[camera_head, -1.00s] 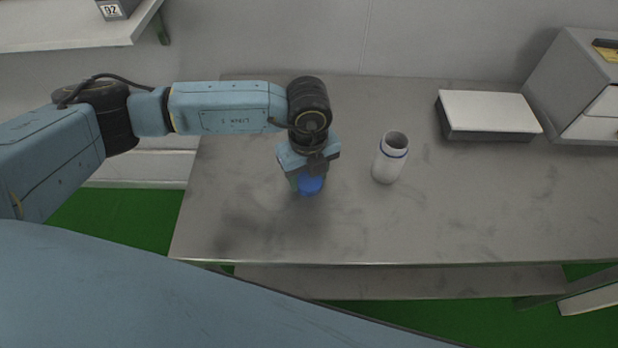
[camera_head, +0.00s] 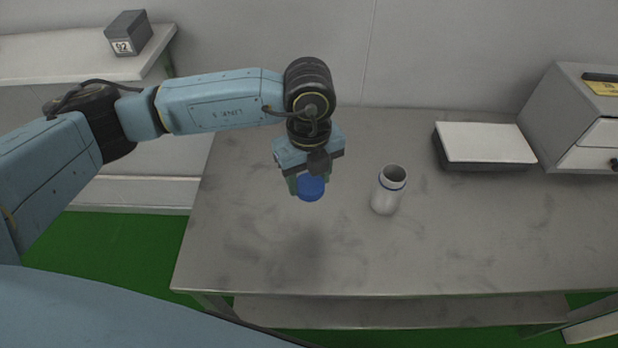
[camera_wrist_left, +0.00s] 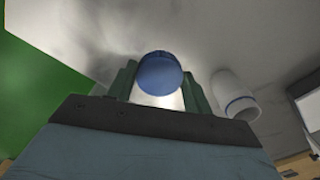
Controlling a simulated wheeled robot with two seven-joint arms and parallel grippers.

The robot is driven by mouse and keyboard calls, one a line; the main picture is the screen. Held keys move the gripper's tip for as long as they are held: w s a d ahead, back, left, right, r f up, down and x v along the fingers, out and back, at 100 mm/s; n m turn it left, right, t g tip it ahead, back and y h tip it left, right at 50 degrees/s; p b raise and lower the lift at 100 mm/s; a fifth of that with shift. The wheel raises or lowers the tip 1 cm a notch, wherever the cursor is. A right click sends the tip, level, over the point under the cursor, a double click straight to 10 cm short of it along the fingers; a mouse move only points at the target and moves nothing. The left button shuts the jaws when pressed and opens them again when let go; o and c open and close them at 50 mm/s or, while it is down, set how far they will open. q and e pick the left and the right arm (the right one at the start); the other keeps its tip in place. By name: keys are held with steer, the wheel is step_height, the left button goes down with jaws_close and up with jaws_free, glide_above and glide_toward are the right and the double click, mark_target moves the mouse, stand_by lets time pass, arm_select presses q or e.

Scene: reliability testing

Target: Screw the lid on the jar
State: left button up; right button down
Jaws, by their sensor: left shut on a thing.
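A blue lid (camera_head: 311,188) is held by my left gripper (camera_head: 308,184), which is shut on it. The lid is above the table, with a shadow on the table below and in front of it. In the left wrist view the lid (camera_wrist_left: 160,74) sits between the two green fingers. The white jar (camera_head: 389,190) stands upright and uncovered on the table, to the right of the gripper and apart from it. It has a blue ring near its open mouth. The jar also shows at the right in the left wrist view (camera_wrist_left: 233,95). My right gripper is not in view.
The grey metal table (camera_head: 480,240) is clear around the jar. A flat box with a white top (camera_head: 485,145) lies at the back right, beside a grey drawer cabinet (camera_head: 580,115). A small dark box (camera_head: 128,33) sits on a shelf at the far left.

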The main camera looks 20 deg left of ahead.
mark_target(309, 182)
arm_select(q)
step_height(309, 182, up, 5)
steer(key=p, duration=0.5)
steer(key=shift+r, duration=0.15)
